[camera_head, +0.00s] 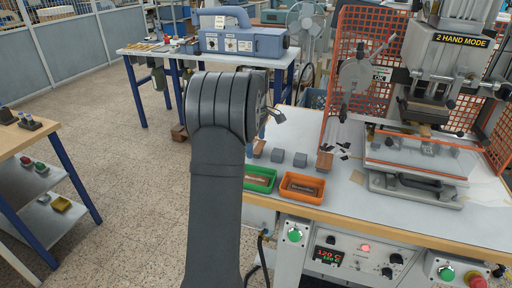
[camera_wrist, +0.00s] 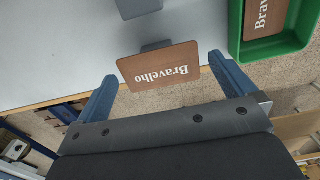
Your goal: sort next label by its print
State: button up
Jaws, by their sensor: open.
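My gripper (camera_wrist: 162,68) is open in the wrist view, its two blue fingers apart on either side of a brown label (camera_wrist: 158,63). The label has white "Bravelho" print, upside down in this view, with all letters legible. It shows in front of a grey block (camera_wrist: 155,46); I cannot tell if a finger touches it. The green tray (camera_wrist: 236,40) at the right holds a brown label with white print. In the head view my gripper (camera_head: 274,113) is mostly hidden behind my wrist. The green tray (camera_head: 262,172) and orange tray (camera_head: 302,198) both hold brown labels.
Grey blocks (camera_head: 278,155) stand in a row behind the trays. A brown piece (camera_head: 324,160) shows at the row's right end. The stamping press (camera_head: 420,150) and orange mesh guard (camera_head: 340,70) stand at right. The table edge (camera_wrist: 60,101) lies close below the label.

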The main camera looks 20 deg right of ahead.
jog(key=shift+c, duration=0.4)
jog(key=c, duration=0.8)
jog(key=shift+r, duration=0.1)
jog(key=shift+r, duration=0.6)
notch_tip(320, 180, up, 3)
jog(key=shift+r, duration=0.1)
jog(key=s+d+r, duration=0.5)
jog(key=s+r, duration=0.2)
jog(key=s, duration=0.3)
jog(key=s+a+f+m, duration=0.2)
jog(key=a+f+m, duration=0.2)
jog(key=a+m, duration=1.05)
jog(key=shift+d+f+m, duration=0.5)
jog(key=shift+d+f, duration=0.05)
jog(key=shift+f, duration=0.45)
jog(key=shift+d+f+m, duration=0.5)
jog(key=shift+f+m, duration=0.05)
jog(key=shift+f, duration=0.5)
jog(key=shift+d+f+m, duration=0.5)
jog(key=shift+d+f, duration=0.05)
jog(key=shift+f, duration=0.45)
